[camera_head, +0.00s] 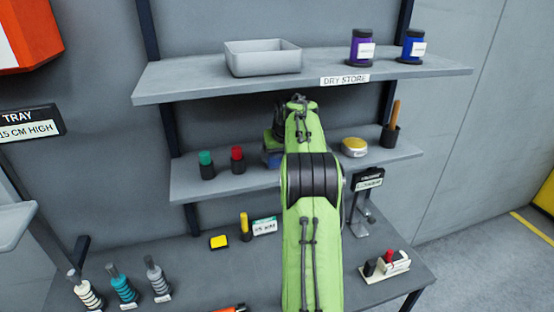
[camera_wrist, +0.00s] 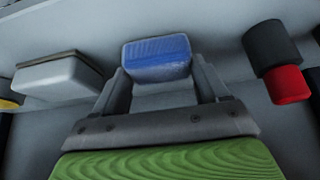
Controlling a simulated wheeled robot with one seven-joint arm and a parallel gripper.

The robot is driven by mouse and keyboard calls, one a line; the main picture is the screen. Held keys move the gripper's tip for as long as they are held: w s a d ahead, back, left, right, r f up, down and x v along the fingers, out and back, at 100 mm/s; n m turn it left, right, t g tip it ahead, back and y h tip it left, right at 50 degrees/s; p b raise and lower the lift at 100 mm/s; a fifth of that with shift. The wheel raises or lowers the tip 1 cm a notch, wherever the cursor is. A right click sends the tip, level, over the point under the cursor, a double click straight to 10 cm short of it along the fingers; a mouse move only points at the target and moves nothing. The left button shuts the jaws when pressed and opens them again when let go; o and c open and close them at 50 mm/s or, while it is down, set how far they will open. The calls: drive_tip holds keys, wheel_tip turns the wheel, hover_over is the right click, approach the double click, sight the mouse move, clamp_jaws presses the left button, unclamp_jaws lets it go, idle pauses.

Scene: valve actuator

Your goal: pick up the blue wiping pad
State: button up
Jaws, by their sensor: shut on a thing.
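The blue wiping pad (camera_wrist: 157,58) is a blue block between the two fingers of my gripper (camera_wrist: 160,84) in the wrist view. My gripper is shut on it. In the head view my green arm reaches to the middle shelf (camera_head: 222,186). There my arm hides most of the pad, and only a bit of blue (camera_head: 271,158) shows at its left side. I cannot tell whether the pad still touches the shelf.
A red-capped container (camera_head: 237,159) and a green-capped one (camera_head: 206,165) stand left of my gripper. A yellow-topped pad (camera_head: 354,146) and a dark holder (camera_head: 390,136) stand right. The upper shelf (camera_head: 190,82) hangs above my gripper.

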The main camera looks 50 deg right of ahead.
drive_tip(key=shift+r, duration=0.4)
drive_tip(key=shift+s+r, duration=0.1)
drive_tip(key=shift+r, duration=0.25)
drive_tip(key=s+a+b, duration=0.3)
drive_tip(key=s+a, duration=0.1)
drive_tip(key=s, duration=0.3)
drive_tip(key=s+a+b, duration=0.4)
drive_tip(key=s, duration=0.4)
drive_tip(key=shift+s+a, duration=0.3)
drive_tip(key=shift+a, duration=0.05)
